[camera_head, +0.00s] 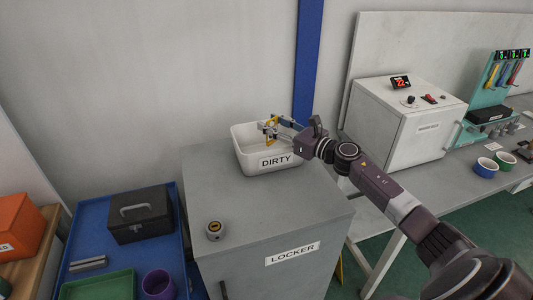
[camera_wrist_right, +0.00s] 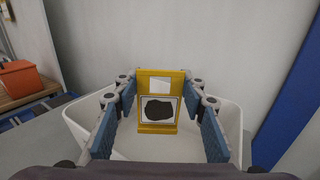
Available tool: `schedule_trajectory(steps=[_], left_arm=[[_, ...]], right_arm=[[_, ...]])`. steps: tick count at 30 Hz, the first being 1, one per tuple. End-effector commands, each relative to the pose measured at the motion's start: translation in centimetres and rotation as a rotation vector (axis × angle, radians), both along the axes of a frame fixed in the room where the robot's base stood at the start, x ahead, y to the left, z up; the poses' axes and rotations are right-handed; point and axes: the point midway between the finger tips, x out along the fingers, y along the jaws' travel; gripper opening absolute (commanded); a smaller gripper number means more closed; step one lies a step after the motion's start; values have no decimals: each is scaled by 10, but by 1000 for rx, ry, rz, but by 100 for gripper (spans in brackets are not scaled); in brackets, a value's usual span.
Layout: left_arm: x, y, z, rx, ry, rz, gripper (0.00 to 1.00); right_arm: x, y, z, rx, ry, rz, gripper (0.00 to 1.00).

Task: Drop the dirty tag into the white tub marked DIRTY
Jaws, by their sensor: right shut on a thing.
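The dirty tag (camera_wrist_right: 160,127) is a yellow plate with a white square at the top and a dark blotch on a white panel. In the right wrist view it is upright between the blue pads of my right gripper (camera_wrist_right: 160,98), which is shut on its side edges. The white tub (camera_head: 255,162) marked DIRTY stands on the grey locker. In the head view my right gripper (camera_head: 271,127) and the yellow tag are over the tub, around rim height; the exact height is hard to tell. The tub's walls (camera_wrist_right: 228,112) show around the gripper. My left gripper is not in view.
A small round knob-like item (camera_head: 214,230) sits on the locker top (camera_head: 245,215). A blue tray table (camera_head: 85,235) with a dark box (camera_head: 140,213) is at left. A white oven-like box (camera_head: 405,125) stands on the bench at right. A wall is close behind the tub.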

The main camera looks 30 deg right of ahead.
Motion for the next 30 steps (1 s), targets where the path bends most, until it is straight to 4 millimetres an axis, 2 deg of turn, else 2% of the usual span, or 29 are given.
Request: schedule_trajectory(steps=[2,5,6,11,17,23,30], left_arm=[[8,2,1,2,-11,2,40],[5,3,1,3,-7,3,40],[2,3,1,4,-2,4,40],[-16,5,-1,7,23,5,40],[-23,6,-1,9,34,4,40],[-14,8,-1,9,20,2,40],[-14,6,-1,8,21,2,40]], right_arm=[[0,0,0,0,-1,0,25],[0,0,1,0,0,0,25],[0,0,1,0,0,0,40],[0,0,1,0,0,0,58],[0,0,1,0,0,0,59],[-4,-1,0,0,1,0,59],[-29,-8,-1,-1,3,1,59]])
